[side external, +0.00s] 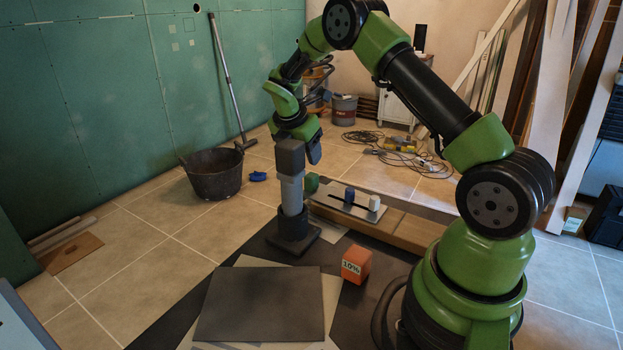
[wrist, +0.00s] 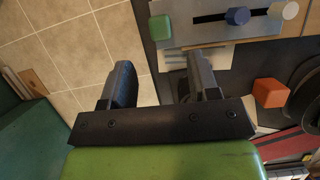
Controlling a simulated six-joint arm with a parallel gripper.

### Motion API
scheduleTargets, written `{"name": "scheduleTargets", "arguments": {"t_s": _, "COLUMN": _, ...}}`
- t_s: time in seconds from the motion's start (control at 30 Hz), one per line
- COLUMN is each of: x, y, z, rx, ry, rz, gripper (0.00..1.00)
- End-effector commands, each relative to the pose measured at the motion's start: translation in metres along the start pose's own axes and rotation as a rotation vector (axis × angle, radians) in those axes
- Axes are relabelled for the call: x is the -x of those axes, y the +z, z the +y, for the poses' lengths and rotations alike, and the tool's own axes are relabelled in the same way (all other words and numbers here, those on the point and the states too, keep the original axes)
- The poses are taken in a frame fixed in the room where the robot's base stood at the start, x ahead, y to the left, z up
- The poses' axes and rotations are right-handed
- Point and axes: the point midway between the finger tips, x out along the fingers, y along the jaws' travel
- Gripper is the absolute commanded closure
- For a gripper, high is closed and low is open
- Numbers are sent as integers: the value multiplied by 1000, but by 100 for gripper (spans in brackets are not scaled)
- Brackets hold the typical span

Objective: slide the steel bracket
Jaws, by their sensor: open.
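The steel bracket (side external: 328,203) looks like a flat silver plate with a dark slot, resting on a wooden beam. It also shows along the top of the wrist view (wrist: 208,36). A blue knob (side external: 349,194) and a white knob (side external: 374,202) stand at the slot. My gripper (side external: 302,153) is above and left of the bracket, apart from it. In the wrist view its two dark fingers (wrist: 158,64) are spread with nothing between them. A grey post (side external: 291,194) on a dark base stands below the gripper, partly overlapping it; whether they touch cannot be told.
A green block (side external: 312,182) is at the bracket's left end. An orange cube (side external: 356,264) marked 10% stands in front of the beam. A dark flat sheet (side external: 262,305) lies in the foreground. A black bucket (side external: 213,174) and tiled floor are left.

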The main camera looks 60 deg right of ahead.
Motion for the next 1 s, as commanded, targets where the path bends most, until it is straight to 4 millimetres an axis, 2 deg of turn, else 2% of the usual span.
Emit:
{"name": "scheduleTargets", "arguments": {"t_s": 0.3, "x": -56, "y": 0, "z": -1, "rx": -4, "ry": -4, "rz": 3, "gripper": 45}}
{"name": "scheduleTargets", "arguments": {"t_s": 0.5, "x": -84, "y": 0, "z": -1, "rx": -5, "ry": -2, "rz": 2, "gripper": 45}}
{"name": "scheduleTargets", "arguments": {"t_s": 0.67, "x": -93, "y": 0, "z": 0, "rx": -4, "ry": 0, "rz": 2, "gripper": 45}}
{"name": "scheduleTargets", "arguments": {"t_s": 0.9, "x": -93, "y": 0, "z": 0, "rx": -5, "ry": 1, "rz": 1, "gripper": 45}}
{"name": "scheduleTargets", "arguments": {"t_s": 0.93, "x": -93, "y": 0, "z": 0, "rx": -5, "ry": 1, "rz": 1, "gripper": 47}}
{"name": "scheduleTargets", "arguments": {"t_s": 1.0, "x": -93, "y": 0, "z": 0, "rx": -5, "ry": 1, "rz": 2, "gripper": 63}}
